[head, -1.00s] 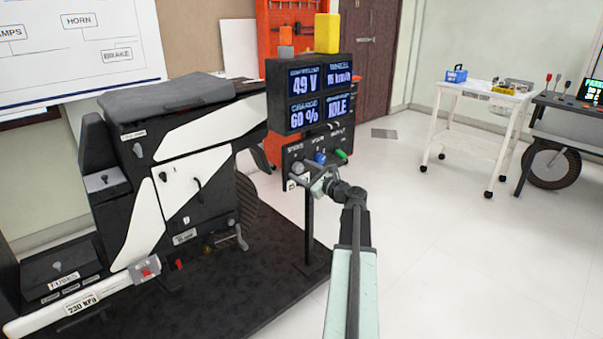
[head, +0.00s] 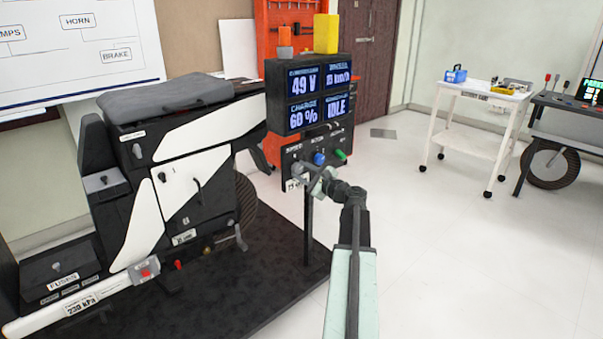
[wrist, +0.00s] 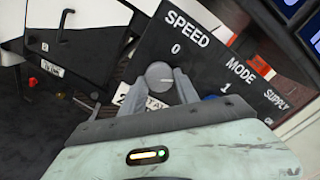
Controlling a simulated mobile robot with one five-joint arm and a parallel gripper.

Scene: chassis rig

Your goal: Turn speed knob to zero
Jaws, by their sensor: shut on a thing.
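The round grey speed knob (wrist: 159,74) sits under the word SPEED and a 0 mark on the black control panel (wrist: 195,30) in the wrist view. My gripper (wrist: 160,82) has its two fingers on either side of the knob, shut on it. A short pale line shows on the knob's face, pointing toward the right in this tilted view. In the head view my gripper (head: 310,178) is at the panel's left end, partly covering the knob. The display (head: 309,93) above reads 49 V, 60 %, IDLE and a blurred km/h value that looks like 13.
A blue mode knob (head: 319,158) is close to the right of my gripper, with a green supply control (head: 341,154) beyond it. The motorbike-like chassis (head: 175,170) stands at left on a black mat. Open floor lies at right before a white cart (head: 480,120).

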